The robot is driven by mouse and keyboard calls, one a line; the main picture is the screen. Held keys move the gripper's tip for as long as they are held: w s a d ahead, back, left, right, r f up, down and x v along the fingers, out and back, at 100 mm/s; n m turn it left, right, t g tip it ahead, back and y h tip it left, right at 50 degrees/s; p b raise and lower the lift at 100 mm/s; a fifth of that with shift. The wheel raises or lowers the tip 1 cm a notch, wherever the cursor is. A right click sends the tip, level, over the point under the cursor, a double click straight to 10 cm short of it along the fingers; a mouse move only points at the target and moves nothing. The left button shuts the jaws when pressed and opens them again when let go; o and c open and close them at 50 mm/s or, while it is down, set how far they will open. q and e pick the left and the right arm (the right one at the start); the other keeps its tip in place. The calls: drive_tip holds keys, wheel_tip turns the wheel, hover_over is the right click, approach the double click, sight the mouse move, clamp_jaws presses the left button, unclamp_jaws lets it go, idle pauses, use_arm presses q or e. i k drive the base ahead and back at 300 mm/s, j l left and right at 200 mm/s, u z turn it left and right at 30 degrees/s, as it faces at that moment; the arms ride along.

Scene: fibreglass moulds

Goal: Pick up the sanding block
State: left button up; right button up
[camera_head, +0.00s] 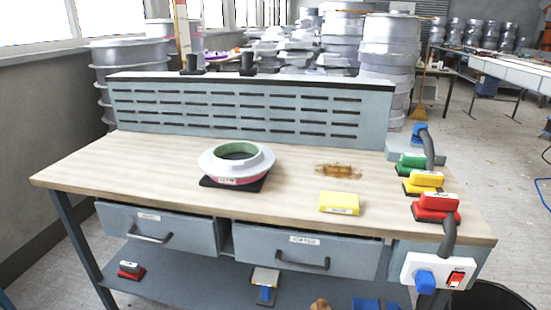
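Neither of my grippers shows in the head view. No single thing is clearly marked as the sanding block. A yellow block (340,203) with a small label on its front face lies near the front edge of the wooden bench top (130,170), right of the middle. Along the bench's right end sit a red block (436,206), a yellow-topped block (423,182) and a green block (411,163), each with a dark base. The labels are too small to read.
A round white mould (212,165) with a green inner ring sits on a black pad on the bench. A brown stain (338,171) marks the top. A slotted back panel (250,108) closes the rear. A switch box (438,271) hangs at the right front. The bench's left part is clear.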

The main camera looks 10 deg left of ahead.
sight(410, 163)
drive_tip(key=i+l, duration=0.1)
drive_tip(key=l, duration=0.35)
drive_tip(key=i+l+u, duration=0.1)
drive_tip(key=l, duration=0.35)
drive_tip(key=l+u, duration=0.1)
drive_tip(key=l, duration=0.3)
drive_tip(key=i, duration=0.05)
